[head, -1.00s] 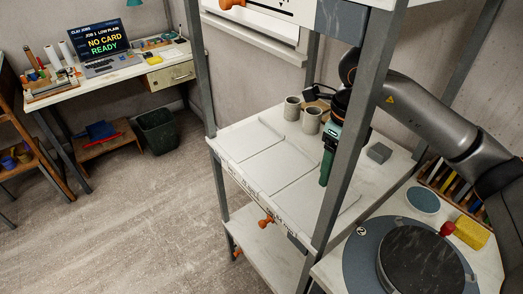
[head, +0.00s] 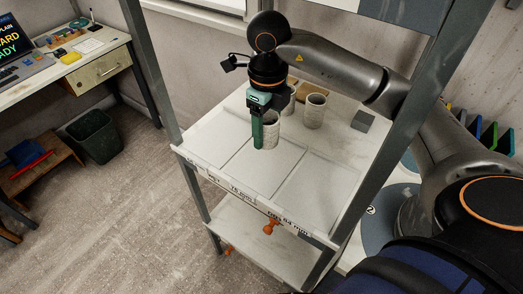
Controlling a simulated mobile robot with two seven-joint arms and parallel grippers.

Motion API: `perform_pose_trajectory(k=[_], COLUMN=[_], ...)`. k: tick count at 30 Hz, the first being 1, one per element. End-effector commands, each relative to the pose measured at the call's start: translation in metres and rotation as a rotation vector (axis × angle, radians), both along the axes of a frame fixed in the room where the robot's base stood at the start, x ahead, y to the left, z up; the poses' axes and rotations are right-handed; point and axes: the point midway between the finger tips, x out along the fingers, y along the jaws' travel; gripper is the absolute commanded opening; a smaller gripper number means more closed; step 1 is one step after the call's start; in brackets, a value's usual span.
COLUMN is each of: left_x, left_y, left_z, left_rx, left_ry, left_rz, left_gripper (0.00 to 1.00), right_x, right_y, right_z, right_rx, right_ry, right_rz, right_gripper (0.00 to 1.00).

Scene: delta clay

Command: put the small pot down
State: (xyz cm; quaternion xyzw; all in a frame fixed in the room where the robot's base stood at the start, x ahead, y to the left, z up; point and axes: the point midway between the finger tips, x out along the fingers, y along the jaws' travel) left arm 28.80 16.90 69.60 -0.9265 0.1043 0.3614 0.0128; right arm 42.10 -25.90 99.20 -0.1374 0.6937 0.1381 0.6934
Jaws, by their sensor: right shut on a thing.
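My right gripper (head: 262,132) reaches in from the right over the shelf board (head: 315,190), its green fingers pointing down. It is shut on a small grey-beige pot (head: 271,143), which is upright and partly hidden by the near finger. The pot is over the left-hand panels of the board; I cannot tell whether its base touches. Two similar pots stand behind it: one (head: 314,111) to the right, and another (head: 289,103) partly hidden by the gripper. My left gripper is not in view.
Grey rack posts (head: 152,70) frame the shelf at left and right. A grey block (head: 362,121) stands at the back right. The front panels of the board are bare.

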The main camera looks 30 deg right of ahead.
Motion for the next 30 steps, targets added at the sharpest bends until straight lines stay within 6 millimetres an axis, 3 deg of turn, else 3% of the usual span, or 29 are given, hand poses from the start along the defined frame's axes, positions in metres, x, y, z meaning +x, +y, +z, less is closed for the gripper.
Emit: perform_pose_trajectory(k=[3,10,16,27,28,30], left_x=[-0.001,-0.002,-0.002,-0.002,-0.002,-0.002], left_y=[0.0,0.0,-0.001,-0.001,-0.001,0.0], left_z=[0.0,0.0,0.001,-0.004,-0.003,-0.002], left_rx=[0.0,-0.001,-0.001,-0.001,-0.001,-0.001], left_ry=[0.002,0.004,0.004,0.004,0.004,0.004], left_rz=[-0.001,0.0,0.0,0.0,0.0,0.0], left_gripper=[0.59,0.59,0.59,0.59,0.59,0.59], right_x=[-0.001,0.0,-0.001,0.0,0.0,0.0], right_y=[-0.001,0.0,0.0,0.0,0.0,0.0], right_z=[-0.021,-0.039,-0.066,-0.073,-0.073,-0.071], right_rx=[-0.002,0.0,-0.001,-0.001,-0.001,-0.001], right_ry=[0.003,0.001,0.001,-0.001,-0.001,-0.001], right_rz=[-0.001,0.0,0.0,0.001,0.001,0.001], right_gripper=[0.07,0.07,0.07,0.07,0.65,0.73])
